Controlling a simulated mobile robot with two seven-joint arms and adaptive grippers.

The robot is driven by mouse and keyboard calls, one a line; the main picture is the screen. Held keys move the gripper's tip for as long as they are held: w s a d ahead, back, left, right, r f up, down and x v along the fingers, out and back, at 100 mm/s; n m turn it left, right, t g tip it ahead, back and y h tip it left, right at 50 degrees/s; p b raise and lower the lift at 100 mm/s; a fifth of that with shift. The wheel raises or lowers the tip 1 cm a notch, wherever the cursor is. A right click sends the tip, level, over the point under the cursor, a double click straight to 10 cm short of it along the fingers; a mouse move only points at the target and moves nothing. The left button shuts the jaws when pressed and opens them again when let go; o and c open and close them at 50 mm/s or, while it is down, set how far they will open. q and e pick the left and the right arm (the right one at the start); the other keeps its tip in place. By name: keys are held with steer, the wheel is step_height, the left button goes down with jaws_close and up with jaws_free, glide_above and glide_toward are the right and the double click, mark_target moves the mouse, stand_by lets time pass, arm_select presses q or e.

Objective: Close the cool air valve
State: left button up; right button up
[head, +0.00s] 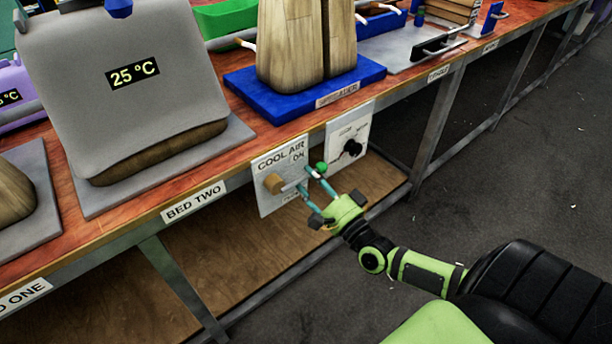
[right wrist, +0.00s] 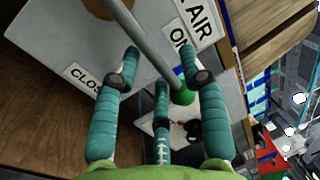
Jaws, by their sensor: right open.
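The cool air valve is on a white panel (head: 264,201) below the table's front edge, with a brown round hub (head: 273,183) and a grey lever ending in a green ball (head: 321,167). In the head view the lever points right and slightly up. In the right wrist view the lever (right wrist: 152,45) runs between the "ON" label (right wrist: 179,36) and the "CLOSED" label, partly hidden (right wrist: 82,77). My right gripper (head: 308,184) is open, its teal fingers on either side of the lever near the green ball (right wrist: 184,93). Contact is unclear. My left gripper is out of view.
A second white panel with a black knob (head: 352,148) is just right of the valve. A grey press (head: 115,80) reading 25 °C and a blue base (head: 300,92) stand on the table above. A wooden lower shelf (head: 240,250) lies below; the floor at right is clear.

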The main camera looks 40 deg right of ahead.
steer(key=shift+x, duration=0.85)
jaws_close()
